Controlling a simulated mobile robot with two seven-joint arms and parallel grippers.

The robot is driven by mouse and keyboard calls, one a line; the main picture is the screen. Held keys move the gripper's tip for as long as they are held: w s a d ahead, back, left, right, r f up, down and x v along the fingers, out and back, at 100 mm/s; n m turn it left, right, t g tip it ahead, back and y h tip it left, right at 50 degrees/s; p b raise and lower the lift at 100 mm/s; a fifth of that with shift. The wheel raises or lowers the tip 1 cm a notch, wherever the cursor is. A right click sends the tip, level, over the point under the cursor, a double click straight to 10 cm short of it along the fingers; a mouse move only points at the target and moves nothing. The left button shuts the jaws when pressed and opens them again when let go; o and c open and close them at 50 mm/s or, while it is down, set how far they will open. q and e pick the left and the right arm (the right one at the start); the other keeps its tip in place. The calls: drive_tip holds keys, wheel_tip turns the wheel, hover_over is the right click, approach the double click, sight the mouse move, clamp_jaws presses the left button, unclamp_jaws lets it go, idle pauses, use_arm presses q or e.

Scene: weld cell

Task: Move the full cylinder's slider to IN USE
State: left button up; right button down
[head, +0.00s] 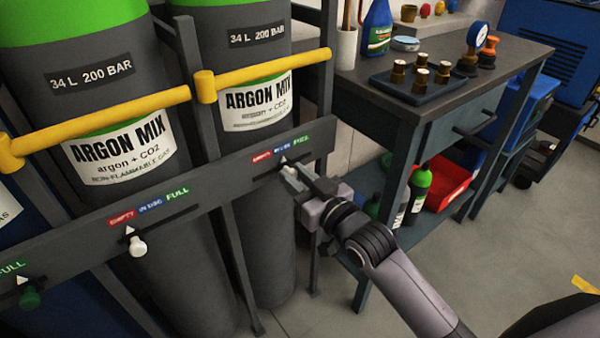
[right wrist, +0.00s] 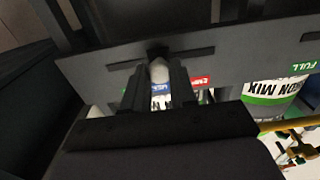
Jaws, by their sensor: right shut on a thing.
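The right-hand argon mix cylinder (head: 265,205) stands upright in the rack, behind the dark rail (head: 225,177). Its slider has a white pointer (head: 284,160) below the blue IN USE label (head: 283,148), between the red EMPTY and green FULL labels. My right gripper (head: 293,177) is shut on this slider's pale knob, which shows between the fingers in the right wrist view (right wrist: 159,70), level with the IN USE label. The fingers partly hide the knob and labels. My left gripper is not in view.
The middle cylinder's white slider knob (head: 138,247) sits near EMPTY. A green slider knob (head: 29,298) at far left sits near FULL. A workbench (head: 480,65) with a dark tray (head: 410,88) of fittings stands close right of my right arm. Yellow bars (head: 270,70) cross the cylinders.

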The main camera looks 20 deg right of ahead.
drive_tip(key=c, duration=0.9)
unclamp_jaws()
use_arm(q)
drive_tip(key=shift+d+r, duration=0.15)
use_arm(e)
drive_tip(key=shift+s+d, duration=0.25)
drive_tip(key=shift+s, duration=0.2)
use_arm(q)
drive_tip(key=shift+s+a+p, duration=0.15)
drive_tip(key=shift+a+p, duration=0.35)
drive_tip(key=shift+p, duration=0.25)
use_arm(e)
drive_tip(key=v, duration=0.6)
drive_tip(key=shift+s, duration=0.1)
